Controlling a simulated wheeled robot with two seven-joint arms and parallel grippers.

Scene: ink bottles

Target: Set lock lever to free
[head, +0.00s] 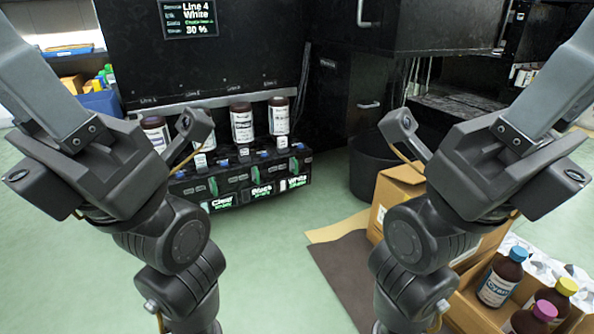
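A black ink dock (240,182) stands at the foot of the dark machine. Its front has small green levers, one at the left (213,187) and one at the right (294,165), with blue tabs near them. I cannot tell which lever the task means or what position each is in. Lit labels below read Clear (222,203), Black (262,191) and White (297,183). Brown bottles with white labels stand above the dock, including one at the middle (242,122) and one at the right (278,116). My arms' links show on both sides, partly hiding the dock's left end. Neither gripper's fingers show.
A screen (190,18) reads Line 4 White, 30 %. A cardboard box (398,190) and a carton with capped bottles, one labelled Cyan (500,278), stand at the right. A black bin (372,165) is behind them. Green floor (275,265) is clear before the dock.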

